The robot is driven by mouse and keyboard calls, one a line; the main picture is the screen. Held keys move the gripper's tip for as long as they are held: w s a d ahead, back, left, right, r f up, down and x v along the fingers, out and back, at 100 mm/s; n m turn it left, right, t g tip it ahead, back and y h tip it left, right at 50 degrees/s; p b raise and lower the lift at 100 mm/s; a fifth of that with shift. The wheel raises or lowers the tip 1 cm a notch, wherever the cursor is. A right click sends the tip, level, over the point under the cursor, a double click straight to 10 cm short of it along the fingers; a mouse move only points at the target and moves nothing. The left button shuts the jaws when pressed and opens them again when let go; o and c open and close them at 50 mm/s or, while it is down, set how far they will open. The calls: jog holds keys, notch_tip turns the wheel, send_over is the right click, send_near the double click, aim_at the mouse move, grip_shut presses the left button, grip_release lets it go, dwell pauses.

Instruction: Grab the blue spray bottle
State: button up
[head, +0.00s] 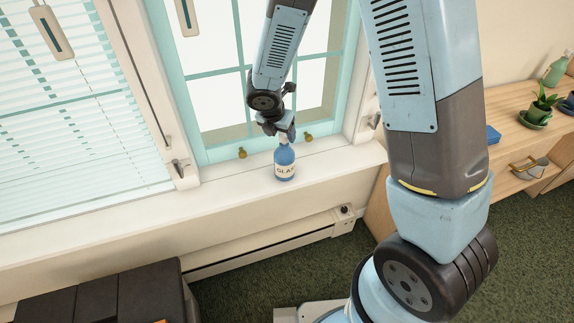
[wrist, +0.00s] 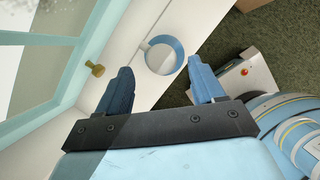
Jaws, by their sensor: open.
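The blue spray bottle (head: 285,164) stands upright on the white windowsill, with a pale label reading "GLAS". My gripper (head: 284,135) is right above it, pointing down, and covers the bottle's top in the head view. In the wrist view the bottle (wrist: 163,55) is seen from above as a blue ring with a white top. It shows between the tips of the two open fingers (wrist: 160,66). I cannot tell how deep the bottle's top reaches between them. The fingers are not closed on it.
The windowsill (head: 235,193) is clear on both sides of the bottle. The teal window frame with brass knobs (head: 308,137) is close behind. A baseboard heater (head: 265,245) runs below. A wooden shelf with plants (head: 540,110) stands at right, a dark piece of furniture (head: 130,290) at lower left.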

aim_at(282, 135)
jog(key=shift+x, duration=2.55)
jog(key=shift+w+d, duration=0.15)
jog(key=shift+c, duration=0.3)
grip_shut()
